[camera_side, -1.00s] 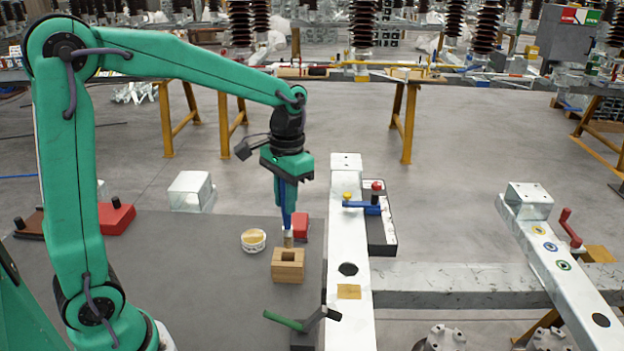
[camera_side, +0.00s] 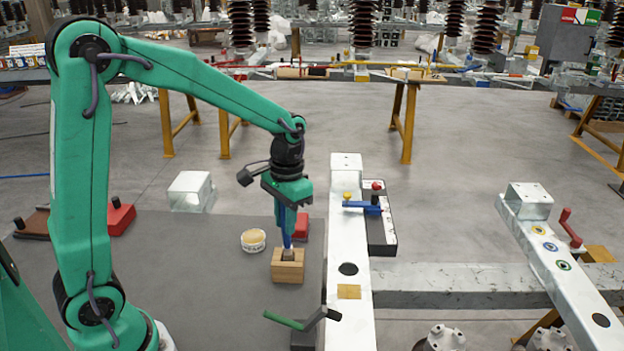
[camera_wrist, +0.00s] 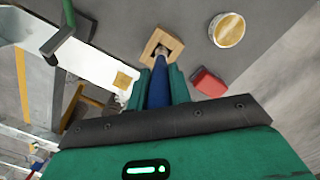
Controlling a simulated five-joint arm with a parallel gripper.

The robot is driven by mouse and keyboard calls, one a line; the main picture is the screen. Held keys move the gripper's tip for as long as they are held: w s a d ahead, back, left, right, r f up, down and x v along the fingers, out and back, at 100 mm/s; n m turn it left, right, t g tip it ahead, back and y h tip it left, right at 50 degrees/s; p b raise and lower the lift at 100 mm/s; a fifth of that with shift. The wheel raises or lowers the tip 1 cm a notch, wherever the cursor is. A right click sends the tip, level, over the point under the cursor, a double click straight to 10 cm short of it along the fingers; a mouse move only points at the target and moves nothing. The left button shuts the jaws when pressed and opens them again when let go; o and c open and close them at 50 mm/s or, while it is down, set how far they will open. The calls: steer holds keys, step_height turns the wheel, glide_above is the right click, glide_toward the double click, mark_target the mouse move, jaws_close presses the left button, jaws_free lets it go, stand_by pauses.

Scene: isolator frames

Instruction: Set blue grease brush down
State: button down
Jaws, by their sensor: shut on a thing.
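My gripper (camera_side: 290,222) points down and is shut on the blue grease brush (camera_side: 287,241), which is upright. The brush's pale lower end is at the opening of the wooden block holder (camera_side: 288,271) on the grey mat. In the wrist view the blue handle (camera_wrist: 158,85) runs between my green fingers (camera_wrist: 157,75) toward the square hole of the wooden block (camera_wrist: 153,45). The brush tip is hidden, at or in the hole; I cannot tell how deep.
A grease tub (camera_side: 253,241) stands left of the block, a red block (camera_side: 302,226) behind it. A green-handled tool (camera_side: 285,320) lies in front. A white beam (camera_side: 348,270) runs along the right. The mat (camera_side: 200,270) is clear to the left.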

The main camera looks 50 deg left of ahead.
steer(key=shift+f, duration=1.4)
steer(key=c, duration=1.3)
jaws_free()
steer(key=r, duration=0.8)
steer(key=w+r, duration=0.1)
steer(key=r, duration=0.3)
steer(key=shift+r, duration=0.15)
steer(key=shift+s, duration=0.1)
